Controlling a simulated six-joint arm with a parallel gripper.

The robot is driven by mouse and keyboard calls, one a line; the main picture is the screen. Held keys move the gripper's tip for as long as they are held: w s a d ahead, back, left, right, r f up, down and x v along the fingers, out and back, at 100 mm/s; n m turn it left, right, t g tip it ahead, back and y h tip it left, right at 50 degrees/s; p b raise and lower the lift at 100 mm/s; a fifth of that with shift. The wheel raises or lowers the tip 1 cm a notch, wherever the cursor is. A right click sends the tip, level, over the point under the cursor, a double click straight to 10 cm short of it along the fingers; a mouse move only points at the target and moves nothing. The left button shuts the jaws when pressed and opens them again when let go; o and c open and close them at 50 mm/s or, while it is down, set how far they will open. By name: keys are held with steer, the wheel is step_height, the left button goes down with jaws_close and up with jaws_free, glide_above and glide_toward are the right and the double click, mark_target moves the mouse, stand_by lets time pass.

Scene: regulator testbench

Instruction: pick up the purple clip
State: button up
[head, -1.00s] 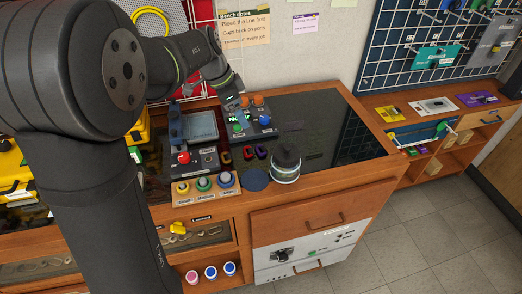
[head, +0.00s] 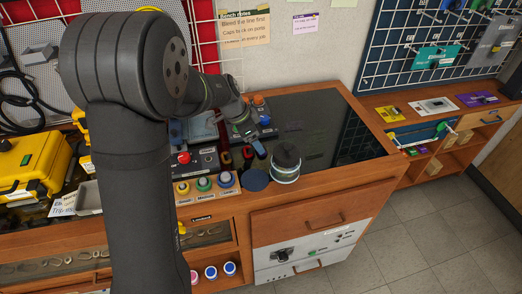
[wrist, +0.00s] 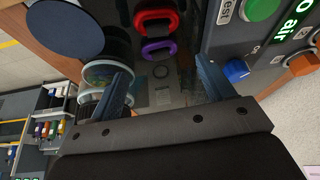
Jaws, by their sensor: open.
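The purple clip (wrist: 158,50) is a small rounded loop. In the wrist view it lies on the dark glossy bench top, just past the space between my fingertips. A red clip (wrist: 156,20) of similar shape lies right beside it. My gripper (wrist: 163,76) is open, with its two blue fingers apart and nothing between them. In the head view my gripper (head: 250,138) reaches down over the clip area, behind the jar. There my fingers largely hide the purple clip.
A button box (wrist: 262,40) is close on the other side. The black bench top (head: 315,120) is clear to the right.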

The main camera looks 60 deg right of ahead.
steer(key=x, duration=0.4)
steer(key=shift+f, duration=0.25)
steer(key=c, duration=1)
steer(key=shift+c, duration=0.3)
step_height(320, 180, up, 20)
steer(key=shift+w, duration=0.1)
